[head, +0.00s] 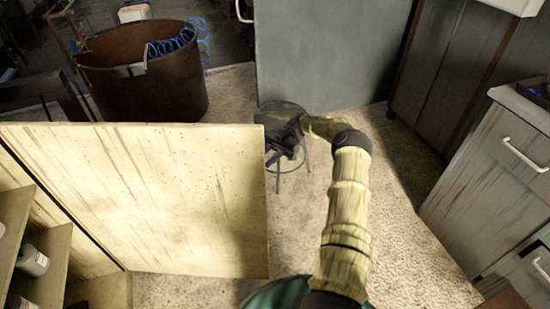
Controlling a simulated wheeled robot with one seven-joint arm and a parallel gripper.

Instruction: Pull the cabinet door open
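A cream, streaked cabinet door (150,195) stands at the left of the head view. It is swung out from a cabinet (45,255) at the lower left, and open shelves with small jars show beside it. My arm comes up from the bottom middle and bends left at its top. My gripper (278,150) is dark and small in the picture, right at the door's free right edge. Part of it may be behind that edge. I cannot tell whether it touches the door or whether its fingers are open. No handle shows on the visible face of the door.
A brown round bin (145,80) with a blue coiled hose stands behind the door. A small round stool (287,115) is behind my gripper. A tall grey panel (325,50) is at the back. Grey drawers (500,170) stand at the right. Carpet between is clear.

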